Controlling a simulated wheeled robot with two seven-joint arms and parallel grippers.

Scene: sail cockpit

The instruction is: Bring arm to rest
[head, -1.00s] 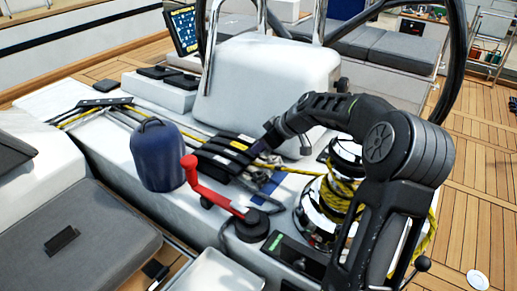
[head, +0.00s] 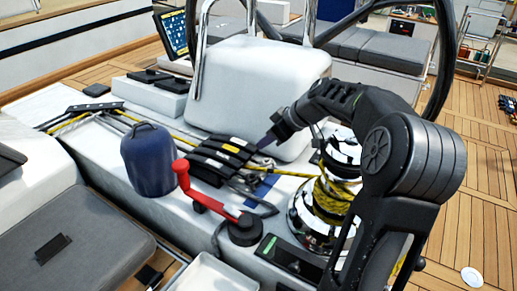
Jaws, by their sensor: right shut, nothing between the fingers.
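My right arm comes in from the lower right and bends over at the top. Its right gripper (head: 268,139) is shut and empty, just right of the black rope clutches (head: 222,160) and in front of the white pedestal. Whether it touches anything below cannot be told. My left gripper is not in view.
A chrome winch (head: 315,205) wound with yellow rope (head: 338,192) stands close by my arm. A red winch handle (head: 190,190) and a blue bag (head: 150,160) sit on the white deck box. A white pedestal (head: 255,90) and a steering wheel (head: 443,60) stand behind.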

